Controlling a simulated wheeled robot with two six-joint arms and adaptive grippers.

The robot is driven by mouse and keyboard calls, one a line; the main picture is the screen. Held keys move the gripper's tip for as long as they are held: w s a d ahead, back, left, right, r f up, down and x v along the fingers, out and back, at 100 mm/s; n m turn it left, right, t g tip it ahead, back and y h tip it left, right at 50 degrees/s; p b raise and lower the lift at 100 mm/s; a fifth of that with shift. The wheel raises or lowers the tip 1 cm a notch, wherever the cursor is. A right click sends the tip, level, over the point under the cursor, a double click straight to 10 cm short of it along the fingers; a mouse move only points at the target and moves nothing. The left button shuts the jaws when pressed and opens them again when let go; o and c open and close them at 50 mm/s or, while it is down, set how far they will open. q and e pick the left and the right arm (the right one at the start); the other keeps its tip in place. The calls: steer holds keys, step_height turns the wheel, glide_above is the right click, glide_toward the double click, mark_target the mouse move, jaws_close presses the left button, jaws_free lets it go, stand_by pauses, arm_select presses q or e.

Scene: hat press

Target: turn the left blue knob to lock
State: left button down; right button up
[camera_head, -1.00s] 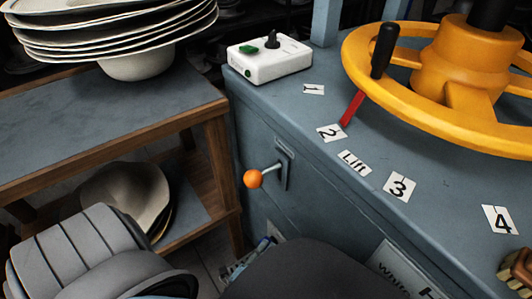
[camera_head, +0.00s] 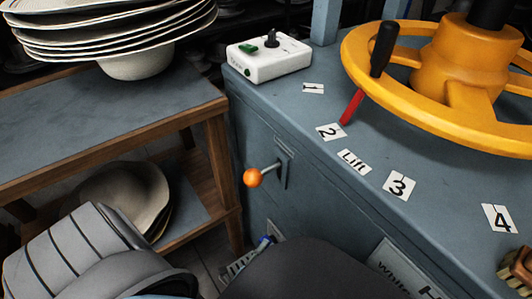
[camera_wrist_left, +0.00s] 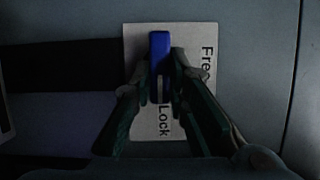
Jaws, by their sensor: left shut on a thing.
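The blue knob (camera_wrist_left: 160,58) is a narrow bar on a white label plate (camera_wrist_left: 139,48) printed "Free" and "Lock". In the left wrist view the bar stands upright in the picture, its lower end pointing toward the word "Lock". My left gripper (camera_wrist_left: 163,78) has its two dark fingers on either side of the bar and is shut on it; the fingers hide its lower part. In the head view my left gripper (camera_head: 258,248) is at the lower cabinet front, partly hidden by my own dark arm.
An orange-tipped lever (camera_head: 253,177) sticks out of the cabinet front above the gripper. A yellow handwheel (camera_head: 430,110) and a white switch box (camera_head: 270,64) are on the cabinet top. A wooden shelf (camera_head: 90,165) with hats stands at left.

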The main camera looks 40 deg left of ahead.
arm_select(q)
steer(key=c, duration=1.6)
jaws_free()
steer(key=shift+o, duration=0.2)
steer(key=s, duration=0.7)
steer(key=shift+s+d, duration=0.25)
steer(key=shift+d, duration=0.15)
